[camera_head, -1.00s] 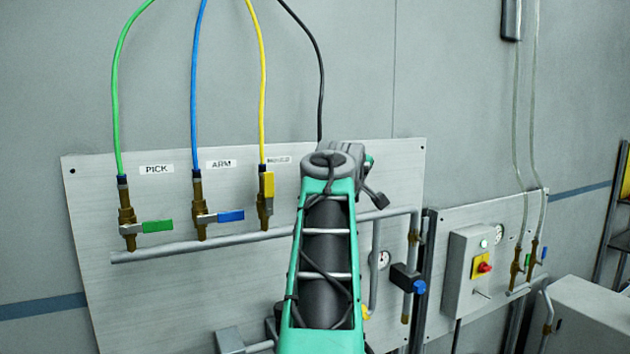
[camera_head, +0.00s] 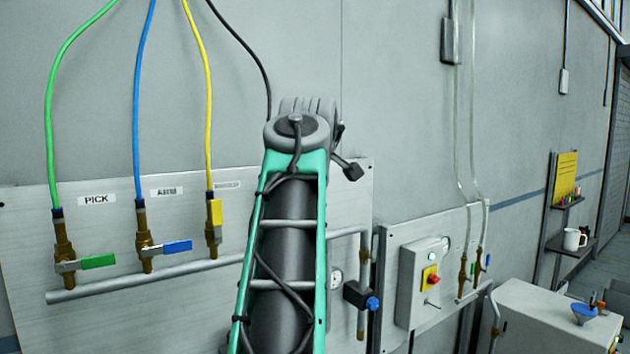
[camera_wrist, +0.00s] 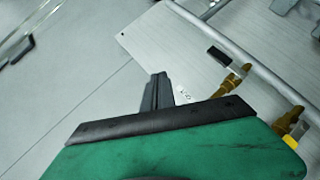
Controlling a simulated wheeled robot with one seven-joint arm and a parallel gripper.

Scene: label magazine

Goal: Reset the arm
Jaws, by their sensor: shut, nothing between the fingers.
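A metal panel (camera_head: 345,190) on the wall carries three brass valves. The valve under the PICK label (camera_head: 97,200) has a green handle (camera_head: 98,262) lying sideways. The middle valve's blue handle (camera_head: 178,247) also lies sideways; its label (camera_head: 166,191) is blurred now. The yellow handle (camera_head: 215,212) stands upright. My green arm (camera_head: 322,240) rises in front of the panel and hides part of it. My gripper (camera_wrist: 157,92) is shut and empty in the wrist view, apart from the brass valves (camera_wrist: 235,78) there. In the head view I cannot make out its fingertips.
A second panel at the right holds a grey box (camera_head: 412,285) with a red knob on yellow (camera_head: 431,277), and two small valves. A grey cabinet (camera_head: 540,320) stands at the lower right with a blue funnel-like item (camera_head: 584,312). A shelf with a white mug (camera_head: 573,239) is beyond.

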